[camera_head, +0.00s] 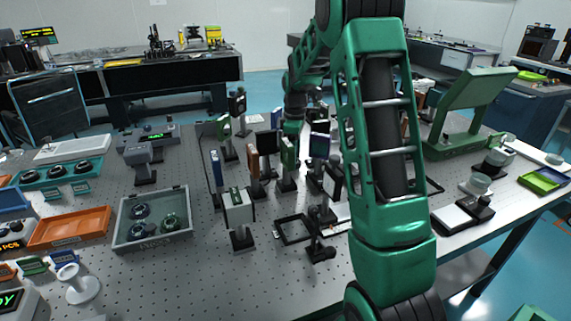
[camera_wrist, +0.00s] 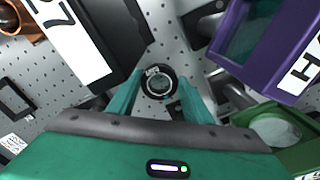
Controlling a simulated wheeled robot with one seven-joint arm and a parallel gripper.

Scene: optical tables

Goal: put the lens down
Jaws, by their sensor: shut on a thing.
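The lens (camera_wrist: 159,83) is a small round glass in a black ring with white lettering, in the middle of the wrist view. The two teal fingers of my gripper (camera_wrist: 160,93) stand on either side of it and are shut on it. The perforated table top (camera_wrist: 130,88) shows behind it. I cannot tell how high the lens is above the table, or whether it touches. In the head view my green arm reaches in among upright mounts, and the lens cannot be made out there.
In the head view, a grey bin (camera_head: 152,241) holds dark round parts, beside an orange tray (camera_head: 70,228). Bare table shows front left.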

